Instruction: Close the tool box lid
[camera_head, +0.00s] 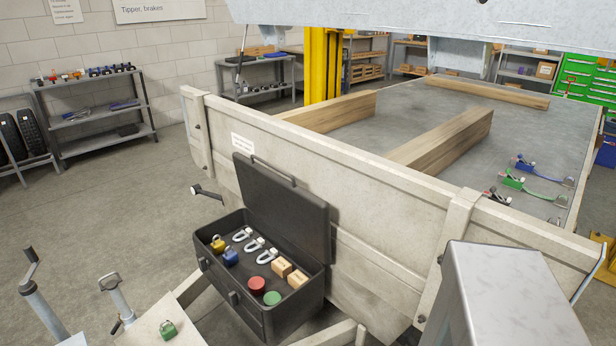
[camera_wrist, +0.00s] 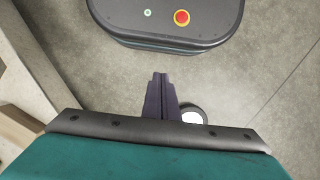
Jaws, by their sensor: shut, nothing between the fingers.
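The black tool box (camera_head: 262,318) stands at the drawbar end of the trailer, in the lower middle of the head view. Its lid (camera_head: 285,208) is open and stands nearly upright at the back, in front of the trailer's side board, with a handle (camera_head: 271,169) on its top edge. Inside lie a yellow padlock (camera_head: 217,243), a blue padlock (camera_head: 231,257), metal shackles (camera_head: 254,245), small cardboard-coloured boxes (camera_head: 282,267), a red tin (camera_head: 257,286) and a green tin (camera_head: 272,298). My gripper (camera_wrist: 161,78) shows only in the wrist view, shut and empty, away from the tool box.
The trailer's board (camera_head: 375,225) rises directly behind the lid. A crank handle (camera_head: 205,192) sticks out left of the box. A jack post (camera_head: 42,300) and a green padlock (camera_head: 168,330) are at lower left. The floor (camera_head: 130,205) left of the box is clear.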

